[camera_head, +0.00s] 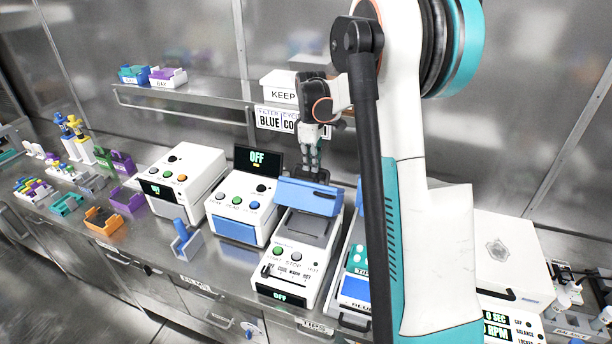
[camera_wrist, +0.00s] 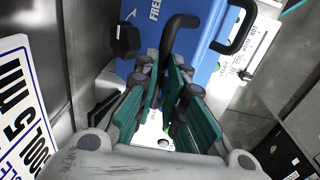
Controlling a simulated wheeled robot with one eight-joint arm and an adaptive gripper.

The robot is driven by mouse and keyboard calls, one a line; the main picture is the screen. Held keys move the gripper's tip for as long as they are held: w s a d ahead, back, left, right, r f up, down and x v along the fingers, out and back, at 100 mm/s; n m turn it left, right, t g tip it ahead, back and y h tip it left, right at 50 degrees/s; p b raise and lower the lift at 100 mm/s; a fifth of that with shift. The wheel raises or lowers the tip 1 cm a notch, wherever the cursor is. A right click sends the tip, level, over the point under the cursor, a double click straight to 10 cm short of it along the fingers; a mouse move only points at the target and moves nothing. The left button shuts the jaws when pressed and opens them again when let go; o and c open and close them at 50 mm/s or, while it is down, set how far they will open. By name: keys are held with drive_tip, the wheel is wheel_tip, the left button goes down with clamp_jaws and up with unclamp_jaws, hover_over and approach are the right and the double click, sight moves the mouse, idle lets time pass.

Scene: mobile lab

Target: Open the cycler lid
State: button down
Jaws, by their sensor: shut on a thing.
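The cycler (camera_head: 288,262) is a white box with a green and a grey button, a row of mode labels and an "OFF" display. Its blue lid (camera_head: 300,193) is at the back of the box, raised and tilted, with the grey top area in front of it uncovered. The lid also fills the upper wrist view (camera_wrist: 208,45). My gripper (camera_head: 313,172) is above the lid, and in the wrist view its fingers (camera_wrist: 165,75) close around the black lid handle (camera_wrist: 180,24). The fingers hide the handle's lower end.
A white device (camera_head: 240,203) with an "OFF" display stands left of the cycler, and another device (camera_head: 357,285) stands close on its right, partly behind my arm. A shelf (camera_head: 200,100) with a "KEEP" box (camera_head: 280,84) runs behind. A blue holder (camera_head: 186,240) lies front left.

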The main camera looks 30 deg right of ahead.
drive_tip(key=w+d, duration=0.2)
drive_tip(key=d, duration=0.1)
drive_tip(key=shift+w+d, duration=0.1)
drive_tip(key=shift+d, duration=0.05)
drive_tip(key=shift+w+d, duration=0.6)
drive_tip(key=shift+d, duration=0.35)
drive_tip(key=shift+f, duration=0.1)
drive_tip(key=c, duration=1.9)
unclamp_jaws()
drive_tip(key=shift+c, duration=0.2)
drive_tip(key=shift+o, duration=1.4)
drive_tip(key=shift+w+d+f, duration=0.35)
drive_tip(key=shift+w+d, duration=0.05)
drive_tip(key=shift+w, duration=0.1)
drive_tip(key=shift+s+a+r, duration=0.3)
drive_tip(key=shift+a+r, duration=0.05)
drive_tip(key=shift+r, duration=0.05)
drive_tip(key=shift+w+d+r, duration=0.1)
drive_tip(key=shift+w+r, duration=0.1)
drive_tip(key=shift+r, duration=0.05)
wheel_tip(320, 180, up, 11)
drive_tip(key=shift+s+a+r, duration=0.2)
drive_tip(key=shift+s+a, duration=0.2)
